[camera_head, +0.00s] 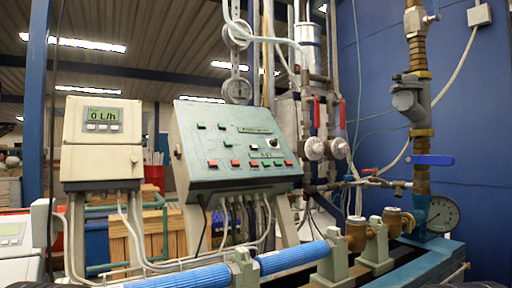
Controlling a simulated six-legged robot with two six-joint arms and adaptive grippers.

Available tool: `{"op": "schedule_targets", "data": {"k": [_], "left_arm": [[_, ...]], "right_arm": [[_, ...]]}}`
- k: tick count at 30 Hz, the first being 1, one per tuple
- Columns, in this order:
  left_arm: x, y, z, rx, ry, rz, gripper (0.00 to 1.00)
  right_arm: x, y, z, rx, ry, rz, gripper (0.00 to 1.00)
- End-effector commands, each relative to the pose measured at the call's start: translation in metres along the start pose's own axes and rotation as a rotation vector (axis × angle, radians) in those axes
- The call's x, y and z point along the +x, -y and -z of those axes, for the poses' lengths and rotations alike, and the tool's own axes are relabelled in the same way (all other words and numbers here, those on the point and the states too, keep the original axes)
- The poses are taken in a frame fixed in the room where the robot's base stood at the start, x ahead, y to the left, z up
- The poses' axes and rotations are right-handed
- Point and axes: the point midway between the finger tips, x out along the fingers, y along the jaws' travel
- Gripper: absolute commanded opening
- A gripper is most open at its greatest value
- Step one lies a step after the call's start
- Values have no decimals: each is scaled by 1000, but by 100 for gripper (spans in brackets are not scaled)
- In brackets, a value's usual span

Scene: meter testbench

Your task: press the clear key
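A teal sloped control panel (235,148) stands left of the middle of the head view. It carries several green, red and dark keys, a black knob (270,144) and small label plates. The key labels are too small to read, so I cannot tell which one is the clear key. A beige meter box (102,158) stands to its left, its green display (103,114) reading "0 L/h", with small buttons just below the screen. No gripper shows in the view. Only dark rounded shapes, which I cannot identify, show at the bottom left and bottom right edges.
Blue pipes (292,257) run along the bench in front of the panel. Brass fittings (356,233), a pressure gauge (442,214) and a vertical pipe with a blue-handled valve (432,160) stand at the right. Grey cables hang below the panel and the meter box.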

Motion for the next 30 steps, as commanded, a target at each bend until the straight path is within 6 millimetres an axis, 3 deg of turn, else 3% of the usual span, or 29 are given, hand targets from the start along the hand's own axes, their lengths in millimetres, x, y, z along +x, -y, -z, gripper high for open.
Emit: {"op": "schedule_targets", "data": {"k": [13,30], "left_arm": [[0,0,0,0,0,0,0],[0,0,0,0,0,0,0]], "right_arm": [[0,0,0,0,0,0,0],[0,0,0,0,0,0,0]]}}
